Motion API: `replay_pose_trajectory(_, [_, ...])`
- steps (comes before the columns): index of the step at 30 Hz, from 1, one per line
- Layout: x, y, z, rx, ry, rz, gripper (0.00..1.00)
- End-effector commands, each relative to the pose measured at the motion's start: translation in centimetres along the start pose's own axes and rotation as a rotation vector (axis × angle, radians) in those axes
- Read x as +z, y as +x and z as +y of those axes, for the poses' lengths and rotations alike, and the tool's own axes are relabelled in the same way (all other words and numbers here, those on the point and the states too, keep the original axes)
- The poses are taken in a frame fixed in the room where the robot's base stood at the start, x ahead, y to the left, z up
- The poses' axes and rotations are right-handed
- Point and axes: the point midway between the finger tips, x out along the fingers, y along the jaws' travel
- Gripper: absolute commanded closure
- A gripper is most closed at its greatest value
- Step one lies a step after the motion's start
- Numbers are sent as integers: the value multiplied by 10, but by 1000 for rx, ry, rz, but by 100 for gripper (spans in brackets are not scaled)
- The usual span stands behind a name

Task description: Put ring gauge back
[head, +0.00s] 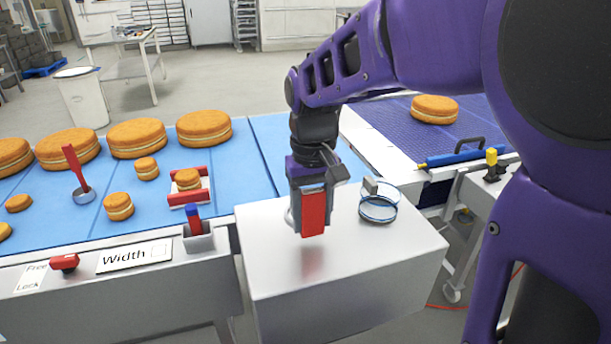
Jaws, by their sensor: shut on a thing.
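My gripper (308,225) points down over the front metal box, a little above or at its top; I cannot tell whether it touches. A red, upright piece shows at its front. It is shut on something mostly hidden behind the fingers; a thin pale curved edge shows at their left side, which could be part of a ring. To the right on the same box are round ring shapes with blue rims (378,212), overlapping, with a small grey block (370,185) by them. A metal ring with a red handle (76,168) stands on the blue belt at left.
The metal box (350,262) has a bare front top. Several filled rounds (137,138) lie on the blue belt (60,220), one in a red-sided holder (190,199). A "Width" sign (134,256) and red knob (64,263) are at front left. A purple belt (390,122) lies behind.

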Motion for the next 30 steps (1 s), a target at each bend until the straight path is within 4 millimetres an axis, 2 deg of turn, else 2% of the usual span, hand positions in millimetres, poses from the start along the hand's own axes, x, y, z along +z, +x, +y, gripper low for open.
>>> replay_pose_trajectory(1, [1, 11, 0, 0, 0, -5, 100])
replay_pose_trajectory(3, [0, 18, 0, 0, 0, -3, 100])
replay_pose_trajectory(14, [0, 22, 0, 0, 0, -1, 100])
replay_pose_trajectory(15, [0, 23, 0, 0, 0, -1, 44])
replay_pose_trajectory(19, [0, 22, 0, 0, 0, -1, 20])
replay_pose_trajectory(20, [0, 22, 0, 0, 0, -1, 15])
replay_pose_trajectory(30, [0, 18, 0, 0, 0, 0, 15])
